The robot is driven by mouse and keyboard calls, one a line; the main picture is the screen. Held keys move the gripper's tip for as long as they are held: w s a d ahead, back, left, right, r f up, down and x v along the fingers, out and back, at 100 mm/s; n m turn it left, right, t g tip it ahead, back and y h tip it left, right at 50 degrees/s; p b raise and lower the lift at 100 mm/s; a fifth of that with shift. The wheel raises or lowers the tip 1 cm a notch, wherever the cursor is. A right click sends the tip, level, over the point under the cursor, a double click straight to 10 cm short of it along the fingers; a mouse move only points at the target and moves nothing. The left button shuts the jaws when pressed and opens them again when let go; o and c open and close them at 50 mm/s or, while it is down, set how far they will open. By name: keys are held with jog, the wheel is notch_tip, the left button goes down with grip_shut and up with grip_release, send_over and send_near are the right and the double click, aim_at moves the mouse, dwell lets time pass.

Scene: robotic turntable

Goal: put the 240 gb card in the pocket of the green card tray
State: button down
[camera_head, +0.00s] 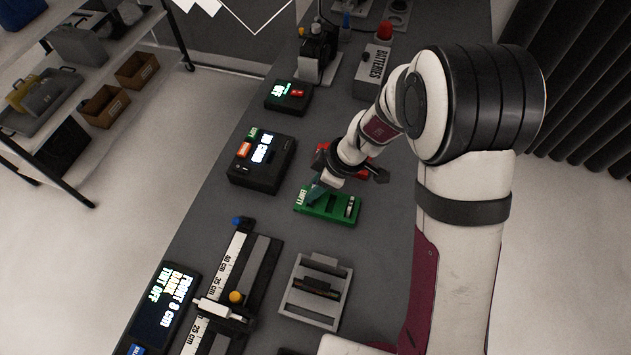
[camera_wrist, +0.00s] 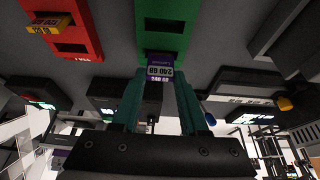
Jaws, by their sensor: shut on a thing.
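The green card tray (camera_head: 318,210) lies on the dark table in the head view, with a slot and an "EMPTY" label showing. It also shows at the top of the wrist view (camera_wrist: 146,38), with dark pockets. My gripper (camera_head: 314,193) is at the tray's left part in the head view. In the wrist view its teal fingers (camera_wrist: 160,88) are shut on the 240 gb card (camera_wrist: 160,71), a purple card with a white label. The card's far end overlaps the near edge of the tray in that view. Its height above the tray is unclear.
A red tray (camera_wrist: 85,35) with a yellow card (camera_wrist: 48,25) lies beside the green one. A black card reader (camera_head: 262,165) stands left of the green tray and a grey rack (camera_head: 315,292) in front. A slider with a ruler (camera_head: 235,285) is front left.

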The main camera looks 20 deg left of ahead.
jog(key=shift+f, duration=0.85)
jog(key=shift+c, duration=1.8)
grip_release()
jog(key=v, duration=1.5)
jog(key=shift+d+r, duration=0.25)
jog(key=shift+r, duration=0.05)
